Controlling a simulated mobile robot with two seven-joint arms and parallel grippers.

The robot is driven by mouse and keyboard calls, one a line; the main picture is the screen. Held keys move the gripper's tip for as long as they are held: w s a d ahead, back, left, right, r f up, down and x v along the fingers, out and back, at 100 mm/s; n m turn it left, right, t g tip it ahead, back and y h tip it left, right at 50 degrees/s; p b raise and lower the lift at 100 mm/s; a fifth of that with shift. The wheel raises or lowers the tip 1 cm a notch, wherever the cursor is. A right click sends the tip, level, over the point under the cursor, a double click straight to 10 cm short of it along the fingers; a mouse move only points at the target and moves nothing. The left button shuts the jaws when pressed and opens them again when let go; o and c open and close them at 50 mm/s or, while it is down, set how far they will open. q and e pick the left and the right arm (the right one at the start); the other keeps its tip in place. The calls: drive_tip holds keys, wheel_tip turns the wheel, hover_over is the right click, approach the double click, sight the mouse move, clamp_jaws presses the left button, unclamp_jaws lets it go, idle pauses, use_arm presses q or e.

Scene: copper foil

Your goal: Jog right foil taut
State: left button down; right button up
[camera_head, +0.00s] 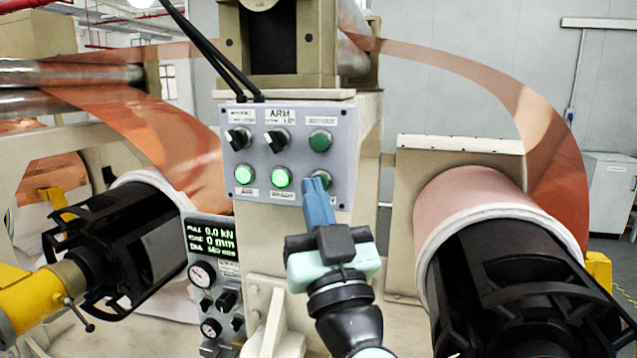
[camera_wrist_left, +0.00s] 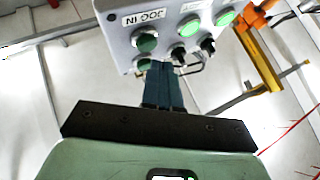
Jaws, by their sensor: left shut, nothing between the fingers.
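The right copper foil (camera_head: 556,135) bows in a wide, loose curve from the machine's top down to the right roll (camera_head: 470,195). A grey control panel (camera_head: 226,152) carries two black knobs, two lit green buttons and two darker green ones. The lower-right green button (camera_head: 333,181) is partly hidden by my left gripper (camera_head: 316,184). In the left wrist view this dark button (camera_wrist_left: 144,40) sits by a label that appears to read "JOG IN". My left gripper (camera_wrist_left: 161,68) is shut and empty, its blue fingertips at the panel's lower right; contact is unclear. My right gripper is out of view.
A display (camera_head: 210,240) reads 0.0 kN and 0 mm, above gauges. The left foil (camera_head: 165,125) curves down to the left roll. Black spindles (camera_head: 525,285) and a yellow arm (camera_head: 35,300) flank the panel. Black cables (camera_head: 205,45) hang to the panel top.

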use_arm(q)
drive_tip(key=shift+w, duration=0.15)
idle(0.6)
drive_tip(key=shift+w+d, duration=0.1)
drive_tip(key=shift+w, duration=0.2)
drive_tip(key=shift+w+d+p, duration=0.15)
drive_tip(key=shift+w+p, duration=0.25)
drive_tip(key=shift+p, duration=0.15)
idle(0.5)
drive_tip(key=shift+s, duration=0.1)
idle(2.2)
drive_tip(key=shift+s+a+b, duration=0.25)
drive_tip(key=shift+s+b, duration=0.25)
drive_tip(key=shift+s, duration=0.25)
